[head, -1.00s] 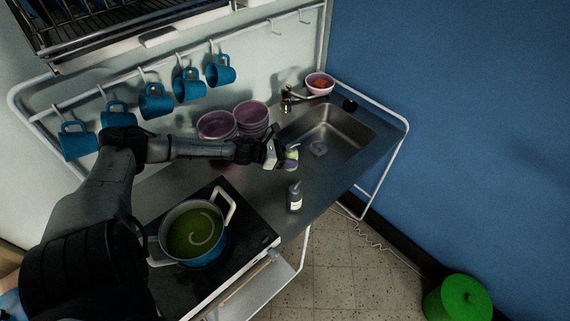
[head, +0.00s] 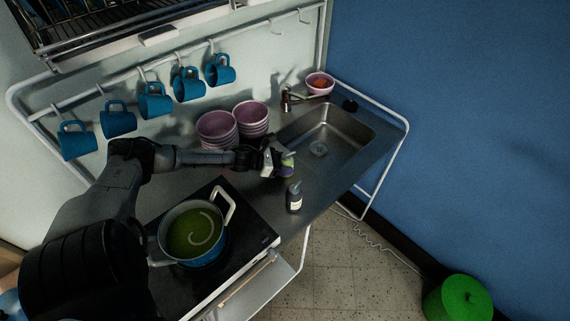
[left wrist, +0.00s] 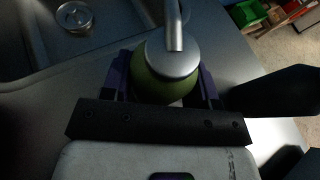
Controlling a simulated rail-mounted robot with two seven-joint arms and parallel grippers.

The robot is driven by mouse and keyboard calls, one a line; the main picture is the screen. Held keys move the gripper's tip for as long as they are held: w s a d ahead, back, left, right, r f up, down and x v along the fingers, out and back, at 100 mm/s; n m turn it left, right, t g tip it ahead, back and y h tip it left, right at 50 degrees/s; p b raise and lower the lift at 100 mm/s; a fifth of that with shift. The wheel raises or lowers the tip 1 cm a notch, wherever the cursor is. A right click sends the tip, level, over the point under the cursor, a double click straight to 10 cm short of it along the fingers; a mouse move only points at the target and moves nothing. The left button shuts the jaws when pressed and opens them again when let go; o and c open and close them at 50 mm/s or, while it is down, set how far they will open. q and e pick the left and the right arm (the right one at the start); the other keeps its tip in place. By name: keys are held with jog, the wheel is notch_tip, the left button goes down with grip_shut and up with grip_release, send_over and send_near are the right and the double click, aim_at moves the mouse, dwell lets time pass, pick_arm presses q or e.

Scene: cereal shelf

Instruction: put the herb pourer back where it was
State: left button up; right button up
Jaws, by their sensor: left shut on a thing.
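The herb pourer (head: 288,166) is a green bottle with a silver metal top and spout. It shows close up in the left wrist view (left wrist: 172,62), upright between the fingers. My left gripper (head: 280,163) is shut on it, over the counter (head: 325,184) just in front of the sink. The gripper also shows in the left wrist view (left wrist: 166,92). I cannot tell whether the pourer's base touches the counter. My right gripper is not in view.
A dark bottle (head: 294,197) stands close in front of the pourer. Stacked pink bowls (head: 217,127) stand behind my left arm. The sink (head: 330,130) lies to the right. A pot of green soup (head: 193,233) sits on the stove (head: 245,232).

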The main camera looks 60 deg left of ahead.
pick_arm(q)
jog(key=shift+f, duration=0.2)
jog(key=o, duration=1)
jog(key=shift+r, duration=0.1)
jog(key=shift+c, duration=0.2)
jog(key=shift+r, duration=0.2)
jog(key=shift+s+a+r, duration=0.1)
jog(key=shift+s, duration=0.35)
jog(key=p+v, duration=0.3)
jog(key=v, duration=0.7)
jog(key=shift+s+a+r+p, duration=0.15)
jog(key=shift+s+a+p, duration=0.05)
jog(key=shift+s+p, duration=0.2)
